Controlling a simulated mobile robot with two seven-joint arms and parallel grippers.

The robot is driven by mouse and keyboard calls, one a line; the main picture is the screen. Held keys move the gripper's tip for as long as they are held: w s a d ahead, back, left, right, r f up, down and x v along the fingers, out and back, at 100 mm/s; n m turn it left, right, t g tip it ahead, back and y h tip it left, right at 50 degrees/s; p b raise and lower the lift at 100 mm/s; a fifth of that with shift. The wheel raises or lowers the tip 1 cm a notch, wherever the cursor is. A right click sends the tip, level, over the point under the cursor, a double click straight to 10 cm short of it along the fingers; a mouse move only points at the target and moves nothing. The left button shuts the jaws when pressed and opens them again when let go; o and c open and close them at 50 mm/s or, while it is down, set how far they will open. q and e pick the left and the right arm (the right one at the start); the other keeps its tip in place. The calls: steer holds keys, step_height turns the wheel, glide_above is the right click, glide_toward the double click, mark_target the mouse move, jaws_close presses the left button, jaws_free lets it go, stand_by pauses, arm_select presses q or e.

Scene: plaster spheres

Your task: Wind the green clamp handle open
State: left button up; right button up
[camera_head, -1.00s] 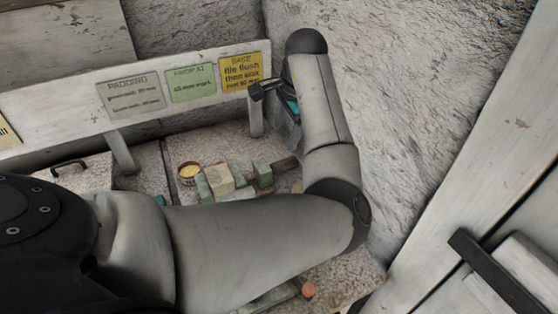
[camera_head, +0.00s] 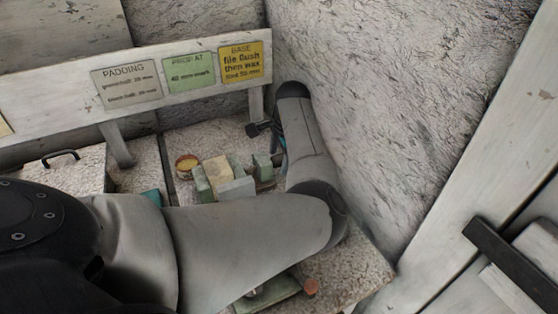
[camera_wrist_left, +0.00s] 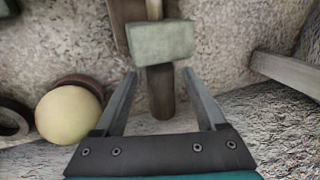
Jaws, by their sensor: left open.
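My left gripper shows in the left wrist view (camera_wrist_left: 160,75), with its two fingers apart and nothing held between them. Beyond the fingertips is a pale green block-shaped piece (camera_wrist_left: 164,42), on or in front of a dark wooden rod (camera_wrist_left: 160,92). I cannot tell whether this is the green clamp handle. My right gripper is not in view.
A cream ball (camera_wrist_left: 68,115) lies left of the fingers in the wrist view. A tin with yellow content (camera_head: 187,165) and a pale block (camera_head: 217,170) stand on the bench. The rough wall (camera_head: 380,120) rises close behind my arm.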

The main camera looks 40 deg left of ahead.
arm_select(q)
steer(key=shift+f, duration=0.15)
jaws_close()
stand_by(0.6)
